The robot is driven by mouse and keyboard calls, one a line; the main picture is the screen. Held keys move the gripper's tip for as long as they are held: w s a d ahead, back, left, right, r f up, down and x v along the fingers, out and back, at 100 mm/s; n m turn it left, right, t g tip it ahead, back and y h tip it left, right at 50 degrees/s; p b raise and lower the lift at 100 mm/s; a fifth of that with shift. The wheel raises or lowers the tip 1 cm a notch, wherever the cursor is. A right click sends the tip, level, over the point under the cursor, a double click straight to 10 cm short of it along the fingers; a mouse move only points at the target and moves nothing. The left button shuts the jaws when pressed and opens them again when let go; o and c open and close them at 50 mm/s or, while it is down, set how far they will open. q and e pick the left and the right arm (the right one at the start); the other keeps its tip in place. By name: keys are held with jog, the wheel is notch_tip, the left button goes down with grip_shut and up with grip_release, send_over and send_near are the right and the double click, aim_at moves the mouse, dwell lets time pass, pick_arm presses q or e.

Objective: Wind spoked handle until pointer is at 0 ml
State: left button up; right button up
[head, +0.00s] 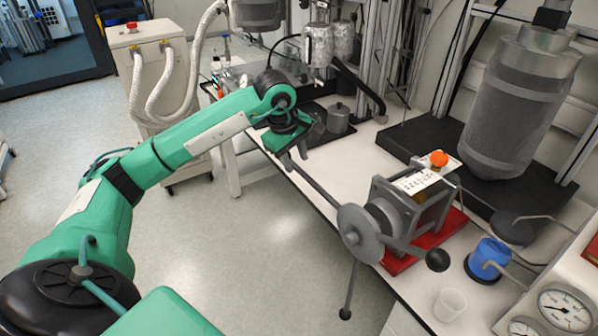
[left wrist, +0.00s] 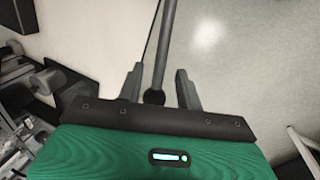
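The spoked handle (head: 361,233) is a grey hub disc on the front of a grey-framed device (head: 405,215) with a red base. One spoke reaches up left to my left gripper (head: 291,155); another ends in a black ball at right (head: 437,260), and a third hangs down to a ball (head: 345,313). In the left wrist view my left gripper (left wrist: 159,86) is open, with the spoke and its ball (left wrist: 153,97) between the fingers and gaps on both sides. A white scale (head: 417,181) tops the device; its pointer reading is too small to tell. My right gripper is out of view.
A grey vessel (head: 520,105) stands behind the device. A blue container (head: 487,259), a clear beaker (head: 450,303) and gauges (head: 565,310) are at right. A small metal pot (head: 338,118) stands farther back on the bench. The floor in front is clear.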

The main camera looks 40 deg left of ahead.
aim_at(298, 167)
pick_arm(q)
jog(key=p+x, duration=0.1)
jog(key=x, duration=0.5)
jog(key=shift+f, duration=0.25)
grip_shut()
